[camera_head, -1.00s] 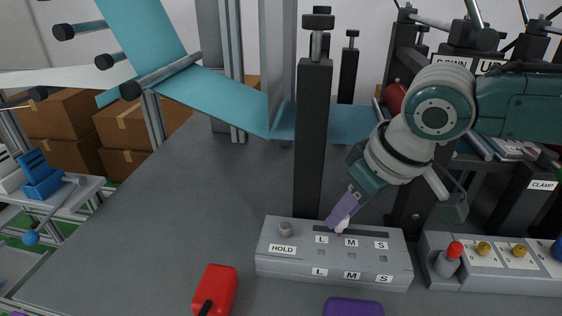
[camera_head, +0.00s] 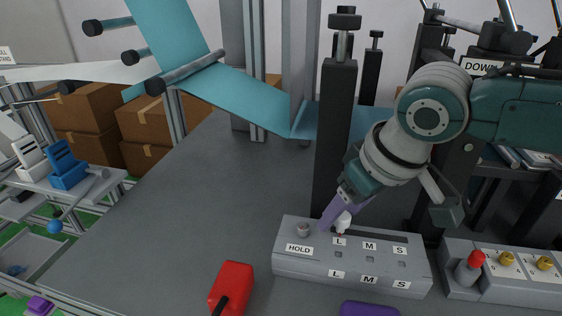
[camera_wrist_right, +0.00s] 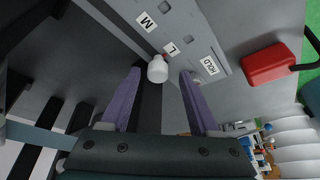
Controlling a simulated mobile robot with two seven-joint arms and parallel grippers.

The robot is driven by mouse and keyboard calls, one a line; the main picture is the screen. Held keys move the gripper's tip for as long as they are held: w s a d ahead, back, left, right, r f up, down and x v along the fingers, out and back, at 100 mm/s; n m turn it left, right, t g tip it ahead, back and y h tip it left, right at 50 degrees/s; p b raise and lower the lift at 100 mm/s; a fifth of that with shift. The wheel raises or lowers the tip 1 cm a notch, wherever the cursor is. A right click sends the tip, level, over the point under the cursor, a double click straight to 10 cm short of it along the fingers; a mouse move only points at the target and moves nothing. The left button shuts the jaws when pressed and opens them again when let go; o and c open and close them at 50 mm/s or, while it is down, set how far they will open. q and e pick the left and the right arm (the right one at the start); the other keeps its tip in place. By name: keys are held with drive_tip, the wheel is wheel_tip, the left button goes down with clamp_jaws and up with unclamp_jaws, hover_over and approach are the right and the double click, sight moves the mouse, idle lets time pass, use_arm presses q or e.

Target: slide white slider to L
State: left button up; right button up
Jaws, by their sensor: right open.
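The grey control box (camera_head: 290,264) has labels HOLD, L, M and S. The white slider (camera_head: 343,222) stands on its top at the L label (camera_head: 339,241), at the left part of the slot. It also shows as a white knob in the right wrist view (camera_wrist_right: 157,69), close to its L label (camera_wrist_right: 171,48). My right gripper (camera_head: 332,218) has purple fingers and is open, with the slider between and just beyond the fingertips in the wrist view (camera_wrist_right: 160,76). I cannot tell whether a finger touches it. My left gripper is not in view.
A small grey knob (camera_head: 303,229) stands by HOLD, close to my fingers. A dark post (camera_head: 334,140) rises behind the box. A red block (camera_head: 231,287) lies at front left. Another box with a red-tipped lever (camera_head: 469,267) stands at right. The grey table is clear at left.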

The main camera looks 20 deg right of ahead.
sight(354, 247)
drive_tip(key=p+v, duration=0.2)
drive_tip(key=v, duration=0.8)
